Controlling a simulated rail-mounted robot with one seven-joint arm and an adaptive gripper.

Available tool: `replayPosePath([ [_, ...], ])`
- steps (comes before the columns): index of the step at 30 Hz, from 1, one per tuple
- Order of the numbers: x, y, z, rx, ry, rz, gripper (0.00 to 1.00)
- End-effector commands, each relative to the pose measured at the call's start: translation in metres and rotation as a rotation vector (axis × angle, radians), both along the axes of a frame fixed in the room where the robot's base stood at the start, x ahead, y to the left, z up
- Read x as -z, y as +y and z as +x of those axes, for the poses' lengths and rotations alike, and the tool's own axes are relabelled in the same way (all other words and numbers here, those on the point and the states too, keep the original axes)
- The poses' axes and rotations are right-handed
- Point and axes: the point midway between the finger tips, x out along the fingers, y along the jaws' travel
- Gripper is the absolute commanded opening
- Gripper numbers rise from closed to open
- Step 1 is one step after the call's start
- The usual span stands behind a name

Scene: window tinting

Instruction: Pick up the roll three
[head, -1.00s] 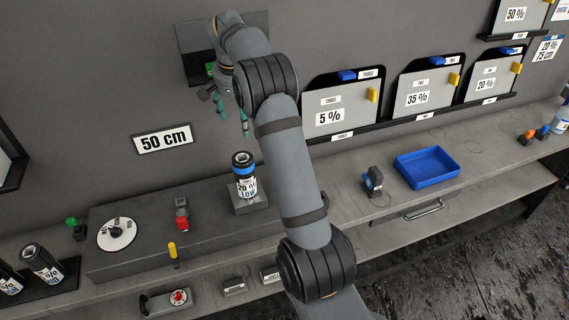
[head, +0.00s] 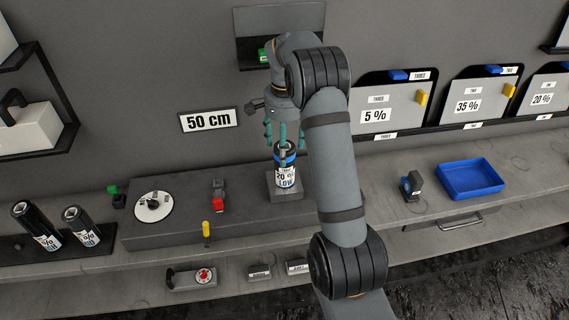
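A black roll (head: 286,178) with a blue band and a white label stands upright on a small grey block (head: 287,195) on the raised part of the bench. The label reads 20 % and LOW, with a small line above that looks like THREE. My gripper (head: 283,138) points down at the top of this roll. Its teal fingers are spread, with at least one overlapping the roll's upper end. I cannot tell whether they touch it.
Two more black rolls (head: 36,225) (head: 82,226) lean in a dark holder at the left. A white dial (head: 153,206), red-topped piece (head: 218,204) and yellow-handled piece (head: 206,230) are left of the roll. A blue tray (head: 471,178) and dark tool (head: 411,186) are at the right.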

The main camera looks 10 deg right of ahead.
Motion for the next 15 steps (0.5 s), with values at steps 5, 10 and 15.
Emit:
replayPosePath([
  [5, 0.018, 0.0, 0.0, 0.0, 0.001, -0.001, 0.69],
  [10, 0.02, 0.0, 0.001, 0.0, -0.001, 0.0, 0.69],
  [15, 0.02, 0.0, 0.001, 0.0, -0.001, 0.0, 0.64],
])
